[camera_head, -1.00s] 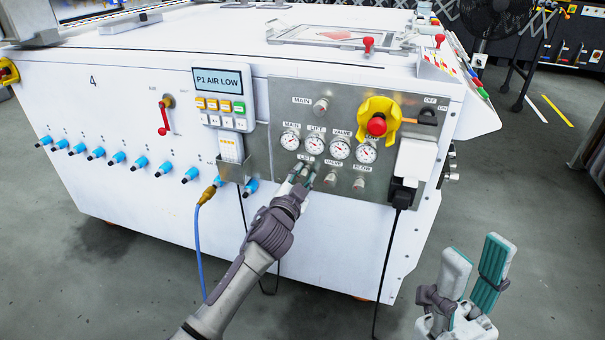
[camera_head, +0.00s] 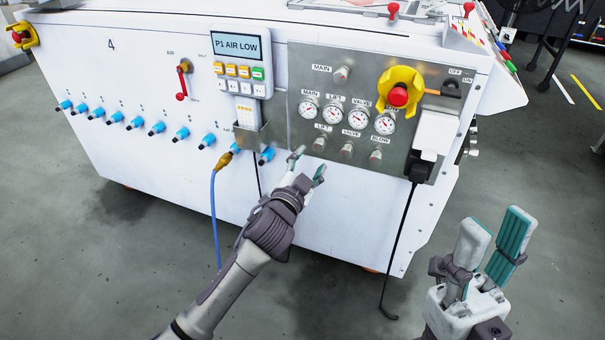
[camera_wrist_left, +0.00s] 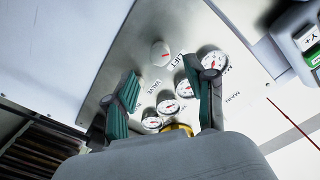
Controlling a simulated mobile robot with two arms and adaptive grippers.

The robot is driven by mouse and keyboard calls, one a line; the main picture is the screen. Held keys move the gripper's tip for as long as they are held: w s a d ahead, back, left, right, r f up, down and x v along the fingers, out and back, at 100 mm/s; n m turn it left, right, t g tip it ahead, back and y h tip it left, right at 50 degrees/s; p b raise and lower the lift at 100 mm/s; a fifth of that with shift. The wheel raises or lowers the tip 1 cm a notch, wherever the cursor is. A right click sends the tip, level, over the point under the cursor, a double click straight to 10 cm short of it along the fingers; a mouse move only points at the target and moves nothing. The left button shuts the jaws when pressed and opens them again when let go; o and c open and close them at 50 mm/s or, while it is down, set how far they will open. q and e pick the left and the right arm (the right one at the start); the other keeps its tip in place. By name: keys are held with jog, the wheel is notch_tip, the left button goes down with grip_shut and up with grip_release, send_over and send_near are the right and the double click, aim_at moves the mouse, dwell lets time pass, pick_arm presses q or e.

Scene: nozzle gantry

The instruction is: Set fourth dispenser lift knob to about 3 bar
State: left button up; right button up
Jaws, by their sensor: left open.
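The grey panel on the white machine marked 4 carries a lift knob (camera_head: 319,144), a small round silver knob under its LIFT label. The lift gauge (camera_head: 333,115) is above it; its reading is too small to tell. My left gripper (camera_head: 308,164) is open and empty, just below and left of the lift knob, apart from it. In the left wrist view the knob (camera_wrist_left: 160,54), with a red mark on its face, shows beyond and between the open fingers. My right gripper (camera_head: 496,228) is open and empty at lower right, away from the machine.
Valve (camera_head: 347,149) and blow (camera_head: 376,155) knobs sit right of the lift knob. A yellow-collared red emergency button (camera_head: 398,95) and a white plug box (camera_head: 436,132) with a black cable are further right. A blue hose (camera_head: 214,215) hangs at left. The floor in front is clear.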

pick_arm(q)
jog(key=shift+v, duration=2.35)
